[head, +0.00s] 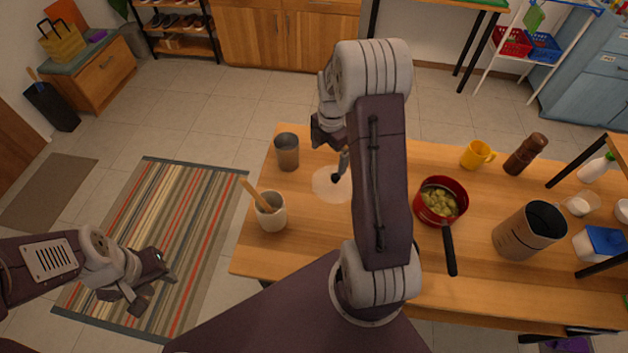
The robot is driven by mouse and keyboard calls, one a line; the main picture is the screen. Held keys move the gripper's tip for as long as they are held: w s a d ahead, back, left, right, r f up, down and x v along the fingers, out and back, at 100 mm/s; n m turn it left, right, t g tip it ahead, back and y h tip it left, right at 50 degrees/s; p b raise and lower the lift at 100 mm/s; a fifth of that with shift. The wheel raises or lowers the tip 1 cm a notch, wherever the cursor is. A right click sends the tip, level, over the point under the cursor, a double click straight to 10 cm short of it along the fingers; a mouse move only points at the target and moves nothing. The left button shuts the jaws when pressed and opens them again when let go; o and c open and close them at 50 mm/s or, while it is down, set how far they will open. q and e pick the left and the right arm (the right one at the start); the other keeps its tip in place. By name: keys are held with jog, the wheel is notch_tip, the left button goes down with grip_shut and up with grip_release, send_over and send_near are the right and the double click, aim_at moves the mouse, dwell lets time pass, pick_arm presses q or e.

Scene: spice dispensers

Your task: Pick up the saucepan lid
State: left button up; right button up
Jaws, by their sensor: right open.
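The saucepan lid (322,187), a pale translucent disc with a dark knob, lies on the wooden table left of my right arm. The arm hides part of its right side. My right gripper (341,162) is open, pointing down close over the knob; I cannot tell whether it touches it. A red saucepan (457,207) with a black handle stands uncovered right of the arm, with pale chunks of food inside. My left gripper (158,282) is open and empty over the striped rug, away from the table.
A grey metal cup (287,152) and a white crock (271,219) with a wooden utensil stand left of the lid. A yellow mug (476,155), a brown pepper mill (525,155) and a large metal canister (524,233) stand to the right. The table (310,253) is bare near its front left.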

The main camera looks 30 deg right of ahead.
aim_at(336, 177)
jog(key=s+d+f, duration=0.2)
jog(key=shift+s+d, duration=0.15)
jog(key=shift+d, duration=0.15)
jog(key=shift+s+d+f, duration=0.1)
jog(key=shift+s+f, duration=0.1)
jog(key=shift+f, duration=0.05)
jog(key=f, duration=0.2)
jog(key=shift+w+a+f, duration=0.3)
jog(key=shift+a, duration=0.1)
jog(key=shift+w+a+f, duration=0.1)
jog(key=shift+w+f, duration=0.1)
jog(key=shift+f, duration=0.2)
jog(key=f, duration=0.4)
jog(key=shift+d+f, duration=0.25)
jog(key=shift+f, duration=0.15)
jog(key=shift+w+f, duration=0.1)
jog(key=shift+f, duration=0.05)
jog(key=c, duration=0.6)
jog(key=shift+s+a, duration=0.1)
jog(key=shift+s, duration=0.15)
jog(key=c, duration=1.5)
pick_arm(q)
jog(key=shift+s+d, duration=0.35)
jog(key=shift+s, duration=0.2)
pick_arm(e)
grip_shut()
